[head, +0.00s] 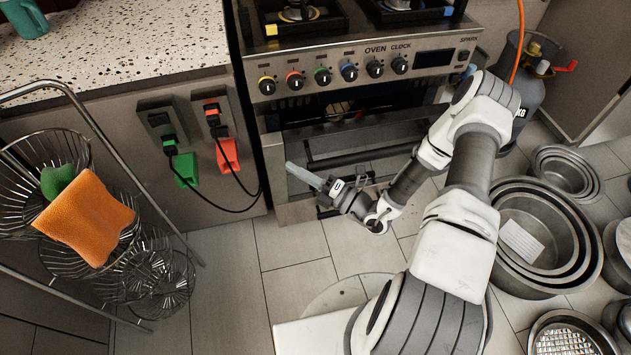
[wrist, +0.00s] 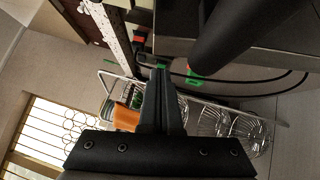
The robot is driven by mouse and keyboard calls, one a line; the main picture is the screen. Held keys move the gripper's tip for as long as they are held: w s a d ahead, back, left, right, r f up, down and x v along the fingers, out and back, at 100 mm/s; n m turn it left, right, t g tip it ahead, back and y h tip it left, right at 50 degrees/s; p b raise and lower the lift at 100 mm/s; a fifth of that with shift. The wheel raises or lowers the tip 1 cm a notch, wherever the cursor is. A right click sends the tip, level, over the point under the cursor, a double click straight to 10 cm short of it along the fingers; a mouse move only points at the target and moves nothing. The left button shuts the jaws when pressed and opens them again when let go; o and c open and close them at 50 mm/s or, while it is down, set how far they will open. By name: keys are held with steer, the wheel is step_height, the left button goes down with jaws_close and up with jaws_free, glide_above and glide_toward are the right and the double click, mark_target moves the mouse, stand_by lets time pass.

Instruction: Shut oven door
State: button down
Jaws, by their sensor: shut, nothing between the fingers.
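The oven (head: 291,200) stands at the top centre of the head view. Its door (head: 350,134) is tilted out, partly open, and the dark cavity (head: 375,101) shows above it. A dark bar (head: 345,159), apparently the handle, crosses the door's front. My gripper (head: 290,168) is shut and empty, low in front of the door's left part, with its fingers pointing left. I cannot tell whether it touches the door. In the wrist view the closed fingers (wrist: 160,72) point toward the rack, and a thick dark rounded bar (wrist: 240,35) fills the upper right. My arm hides the door's right part.
A wire basket rack (head: 70,215) with an orange cloth (head: 86,218) stands at left. Plugs with cables hang on the cabinet beside the oven. A gas cylinder (head: 528,85) stands right of the oven. Nested metal pans (head: 545,240) lie on the right floor. Floor at centre left is clear.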

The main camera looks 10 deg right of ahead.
mark_target(280, 147)
steer(key=shift+w+a+r+b, duration=0.1)
steer(key=shift+w+r+b, duration=0.15)
steer(key=shift+w, duration=0.8)
steer(key=shift+w+a+r+b, duration=0.1)
steer(key=shift+w+r+b, duration=0.1)
steer(key=shift+w, duration=0.85)
steer(key=shift+w+r+p, duration=0.2)
steer(key=shift+w+p, duration=0.05)
steer(key=shift+p, duration=0.15)
steer(key=w+r+m+g+h+p, duration=0.1)
steer(key=w+p, duration=0.3)
steer(key=w, duration=0.4)
steer(key=shift+w+m+g+h, duration=0.3)
steer(key=shift+m+h, duration=0.4)
steer(key=shift+m, duration=0.2)
steer(key=shift+s+a, duration=0.1)
steer(key=shift+s, duration=0.05)
